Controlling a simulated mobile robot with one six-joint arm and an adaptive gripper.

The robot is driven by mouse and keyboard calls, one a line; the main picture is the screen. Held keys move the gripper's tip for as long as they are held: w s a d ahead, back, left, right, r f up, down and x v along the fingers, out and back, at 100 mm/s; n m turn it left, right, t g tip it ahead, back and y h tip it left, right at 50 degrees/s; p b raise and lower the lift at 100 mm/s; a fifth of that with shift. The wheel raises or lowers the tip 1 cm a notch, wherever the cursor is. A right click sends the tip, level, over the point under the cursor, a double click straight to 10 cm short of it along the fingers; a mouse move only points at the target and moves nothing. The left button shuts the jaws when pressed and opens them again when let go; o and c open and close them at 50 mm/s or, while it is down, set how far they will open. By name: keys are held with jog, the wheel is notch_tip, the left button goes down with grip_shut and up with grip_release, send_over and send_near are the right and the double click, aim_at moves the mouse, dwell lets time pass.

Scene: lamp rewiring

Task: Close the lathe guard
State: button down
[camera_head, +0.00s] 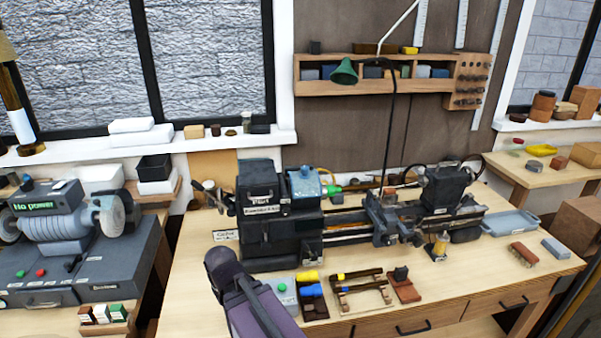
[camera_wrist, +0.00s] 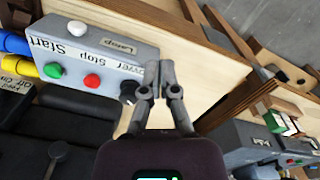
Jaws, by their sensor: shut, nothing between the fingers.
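The lathe (camera_head: 280,205) stands on the wooden bench, its dark headstock at left and tailstock (camera_head: 443,187) at right. A blue, see-through-looking cover (camera_head: 304,183) sits on top beside the headstock and may be the guard. I cannot tell surely whether it is raised or closed. In the wrist view, my gripper (camera_wrist: 159,70) has its fingertips together with nothing between them. It is beside the end of a grey control box (camera_wrist: 105,62); contact is unclear. My arm covers part of the bench front in the head view, where the fingertips cannot be made out.
Yellow- and blue-handled tools (camera_head: 311,290) and wooden pieces (camera_head: 362,284) lie in front of the lathe. A small bottle (camera_head: 440,245) stands at right. A grinder (camera_head: 62,228) is at left.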

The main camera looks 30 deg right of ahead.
jog(key=w+d+r+n+h+p, duration=0.3)
jog(key=w+d+r+n+p, duration=0.2)
jog(key=r, duration=0.4)
jog(key=w+d+r+n+g+h+p, duration=0.1)
jog(key=w+d+r+n+h+p, duration=0.3)
jog(key=w+d+r+p, duration=0.3)
jog(key=w+d+r+n+h+p, duration=0.4)
jog(key=w+d+r+n+p, duration=0.2)
jog(key=w+r, duration=0.3)
jog(key=shift+d+r+g+p, duration=0.15)
jog(key=shift+d+r+p, duration=0.25)
jog(key=shift+r, duration=0.4)
jog(key=shift+d+r+g+p, duration=0.2)
jog(key=shift+d+r, duration=0.25)
jog(key=shift+r, duration=0.3)
jog(key=shift+w+d+r+n+h, duration=0.3)
jog(key=shift+d+r+n, duration=0.05)
jog(key=shift+r+n, duration=0.15)
jog(key=shift+f, duration=0.1)
